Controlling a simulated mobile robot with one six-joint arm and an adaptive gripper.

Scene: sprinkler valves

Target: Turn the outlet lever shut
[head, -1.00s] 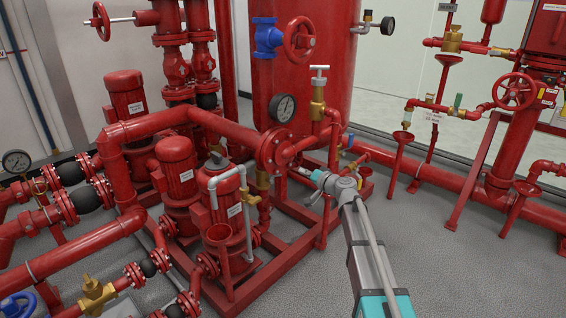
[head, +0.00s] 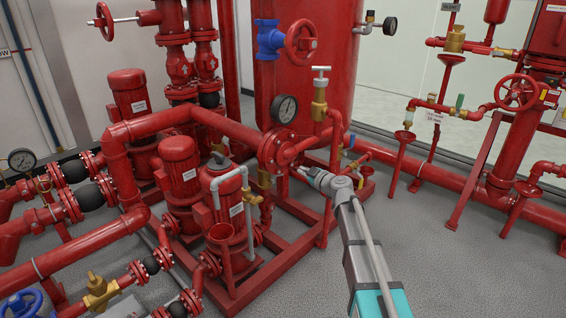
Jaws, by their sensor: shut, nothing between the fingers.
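My gripper (head: 301,172) reaches in from the lower right and is shut, with nothing seen between its fingers. Its tip is close to the red flanged pipe end (head: 272,151) below the pressure gauge. Whether it touches anything there, I cannot tell. Small levers are in the head view: a blue-handled one (head: 349,141) behind and right of my gripper, and a green one (head: 459,101) on the right-hand pipe. No label marks which is the outlet lever, and part of this area is hidden by my gripper.
A gauge (head: 285,109) and a brass valve with a T-handle (head: 319,93) stand just above. Red pumps (head: 180,165) and pipes crowd the left. A red skid frame (head: 285,270) lies below. Grey floor (head: 450,265) is open at the right.

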